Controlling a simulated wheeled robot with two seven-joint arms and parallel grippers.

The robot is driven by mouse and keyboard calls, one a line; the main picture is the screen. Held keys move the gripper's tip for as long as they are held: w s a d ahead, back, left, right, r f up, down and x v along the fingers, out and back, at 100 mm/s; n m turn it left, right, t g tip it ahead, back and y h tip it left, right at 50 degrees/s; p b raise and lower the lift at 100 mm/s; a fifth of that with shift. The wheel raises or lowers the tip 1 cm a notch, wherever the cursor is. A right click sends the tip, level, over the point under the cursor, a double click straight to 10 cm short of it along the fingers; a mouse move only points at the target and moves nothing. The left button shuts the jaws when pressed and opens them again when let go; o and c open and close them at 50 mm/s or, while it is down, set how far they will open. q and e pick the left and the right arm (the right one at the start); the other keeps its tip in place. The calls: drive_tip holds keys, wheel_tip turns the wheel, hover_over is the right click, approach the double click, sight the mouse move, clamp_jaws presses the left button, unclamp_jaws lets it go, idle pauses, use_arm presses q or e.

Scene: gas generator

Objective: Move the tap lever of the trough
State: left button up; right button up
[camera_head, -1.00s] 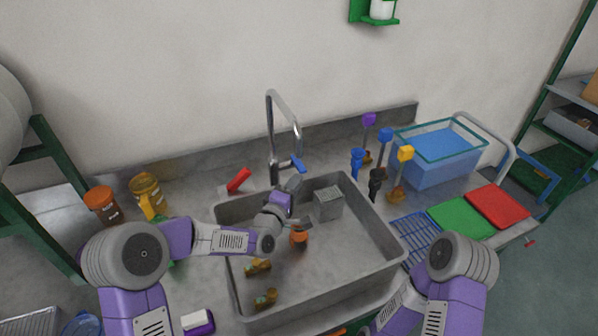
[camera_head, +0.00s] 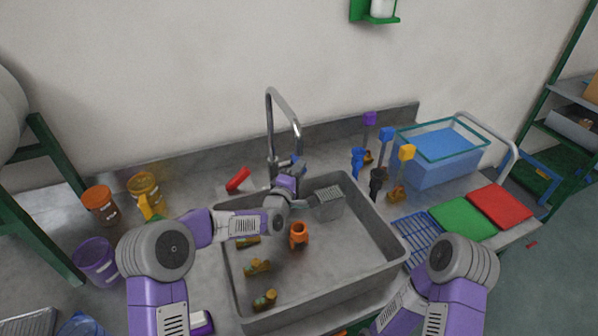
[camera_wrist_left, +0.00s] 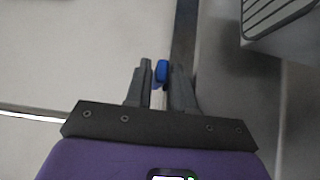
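The trough (camera_head: 352,275) is a grey metal sink with a tall curved tap (camera_head: 270,125) behind it. The tap's blue lever (camera_head: 298,163) is partly hidden by my left gripper (camera_head: 293,172). In the left wrist view the blue lever (camera_wrist_left: 161,72) shows between the two dark fingertips of my left gripper (camera_wrist_left: 160,80). The fingers are a little apart, with a narrow gap on the lever's left; contact on the right is unclear. My right arm is at the lower right, its gripper out of view.
The trough holds an orange part (camera_head: 299,236), several small brass-coloured parts and a grey basket (camera_head: 330,203). A red object (camera_head: 238,179) lies left of the tap. Brushes and a blue bin (camera_head: 440,165) stand to the right. Orange, yellow and purple containers stand at left.

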use_arm(q)
drive_tip(key=shift+c, duration=0.3)
clamp_jaws()
drive_tip(key=shift+d+n+t+y+b, duration=0.3)
drive_tip(key=shift+d+n+y+b, duration=0.25)
drive_tip(key=shift+y, duration=0.35)
drive_tip(key=shift+w+d+n+t+y, duration=0.15)
drive_tip(key=shift+n+y, duration=0.25)
drive_tip(key=shift+y, duration=0.2)
drive_tip(key=shift+w+d+n+t+y, duration=0.15)
drive_tip(key=shift+n+y, duration=0.2)
drive_tip(key=shift+y, duration=0.25)
drive_tip(key=shift+a, duration=0.1)
